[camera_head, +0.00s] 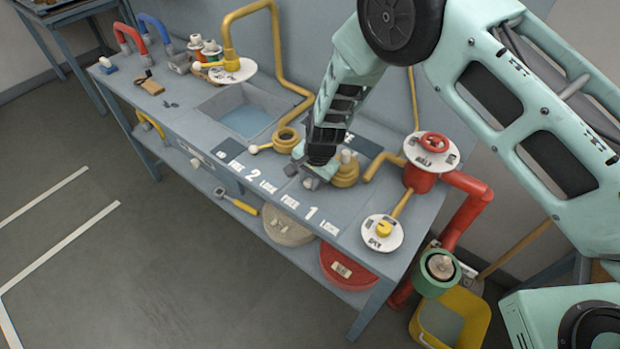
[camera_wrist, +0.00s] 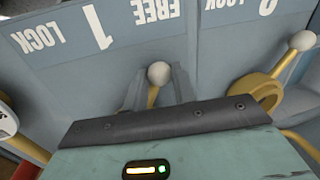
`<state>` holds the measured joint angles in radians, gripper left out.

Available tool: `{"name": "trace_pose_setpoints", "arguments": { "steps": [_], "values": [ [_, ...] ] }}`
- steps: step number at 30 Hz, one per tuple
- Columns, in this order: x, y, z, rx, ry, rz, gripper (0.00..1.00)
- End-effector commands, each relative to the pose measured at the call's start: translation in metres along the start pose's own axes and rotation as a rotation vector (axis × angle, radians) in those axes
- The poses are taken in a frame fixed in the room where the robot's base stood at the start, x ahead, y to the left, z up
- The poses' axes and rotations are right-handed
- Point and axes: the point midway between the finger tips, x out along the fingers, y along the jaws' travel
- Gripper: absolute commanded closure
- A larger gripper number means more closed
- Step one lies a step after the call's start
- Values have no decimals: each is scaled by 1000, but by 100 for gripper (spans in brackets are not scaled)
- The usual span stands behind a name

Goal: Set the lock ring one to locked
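Lock ring one is a brass ring (camera_head: 346,172) on the bench behind the "1" label, partly hidden by my gripper. Its lever ends in a pale ball knob (camera_wrist: 158,73), which points toward the FREE mark (camera_wrist: 158,10) in the wrist view. The LOCK mark (camera_wrist: 38,40) lies further left there, past the "1". My gripper (camera_head: 310,182) is low over the bench front. In the wrist view its fingers (camera_wrist: 156,82) stand on either side of the knob and lever, with a gap visible, so it looks open around them. The ring itself is hidden in the wrist view.
Lock ring two (camera_head: 286,139) has its own knobbed lever (camera_head: 254,149) to the left; it also shows in the wrist view (camera_wrist: 268,88). A yellow-handled dial (camera_head: 382,232) stands right, with a red valve (camera_head: 434,142) and red pipe (camera_head: 467,205) beyond. The bench front is clear.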

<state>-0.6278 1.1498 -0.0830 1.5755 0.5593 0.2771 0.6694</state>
Motion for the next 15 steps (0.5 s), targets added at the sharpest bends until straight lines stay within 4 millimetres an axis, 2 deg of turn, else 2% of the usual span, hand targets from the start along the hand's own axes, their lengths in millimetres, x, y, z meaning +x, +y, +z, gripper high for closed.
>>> {"name": "trace_pose_setpoints", "arguments": {
  "steps": [8,15],
  "values": [
    [0,3,2,-35,-8,0,100],
    [0,16,8,-165,-34,0,100]
  ]
}}
